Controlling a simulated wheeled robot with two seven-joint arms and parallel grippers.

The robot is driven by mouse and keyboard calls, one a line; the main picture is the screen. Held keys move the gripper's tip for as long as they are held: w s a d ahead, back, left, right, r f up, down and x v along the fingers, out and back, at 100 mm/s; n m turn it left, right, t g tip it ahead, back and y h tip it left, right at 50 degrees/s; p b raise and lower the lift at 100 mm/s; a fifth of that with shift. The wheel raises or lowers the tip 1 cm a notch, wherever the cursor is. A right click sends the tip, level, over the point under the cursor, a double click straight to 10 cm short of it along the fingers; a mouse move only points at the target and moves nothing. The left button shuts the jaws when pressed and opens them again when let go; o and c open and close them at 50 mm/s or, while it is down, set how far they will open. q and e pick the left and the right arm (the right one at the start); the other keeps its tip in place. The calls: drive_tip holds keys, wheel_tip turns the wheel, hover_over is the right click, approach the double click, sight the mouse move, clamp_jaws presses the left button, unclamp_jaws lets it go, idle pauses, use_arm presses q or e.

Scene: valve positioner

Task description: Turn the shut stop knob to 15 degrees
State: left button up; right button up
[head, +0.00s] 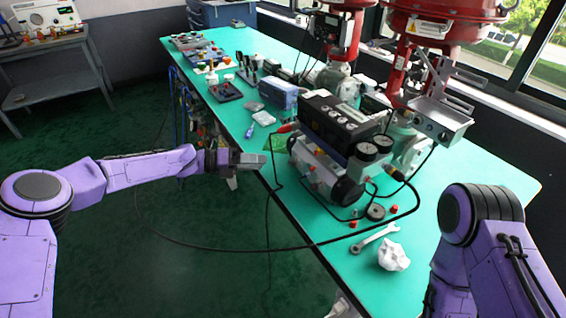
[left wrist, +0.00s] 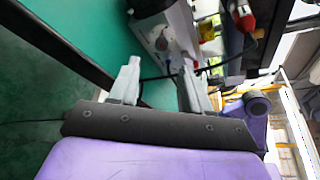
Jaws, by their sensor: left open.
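The valve positioner (head: 330,125) stands on the green table, a black-topped box with a pale lower housing and two round gauges at its right. In the left wrist view, a pale housing (left wrist: 150,12) shows beyond the fingertips, with a small round knob-like part (left wrist: 161,43) on its face. I cannot tell for sure that this is the shut stop knob. My left gripper (head: 262,160) is at the table's left edge, left of the positioner and apart from it. Its two fingers (left wrist: 160,68) are open with nothing between them. My right gripper is out of view.
A wrench (head: 374,238), a crumpled white cloth (head: 393,256) and small red caps lie in front of the positioner. A black cable (head: 230,250) loops below my left arm. Red actuators (head: 445,20) stand behind.

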sight(290, 163)
use_arm(q)
drive_tip(key=p+x, duration=0.1)
drive_tip(key=x, duration=0.8)
drive_tip(key=shift+d, duration=0.35)
clamp_jaws()
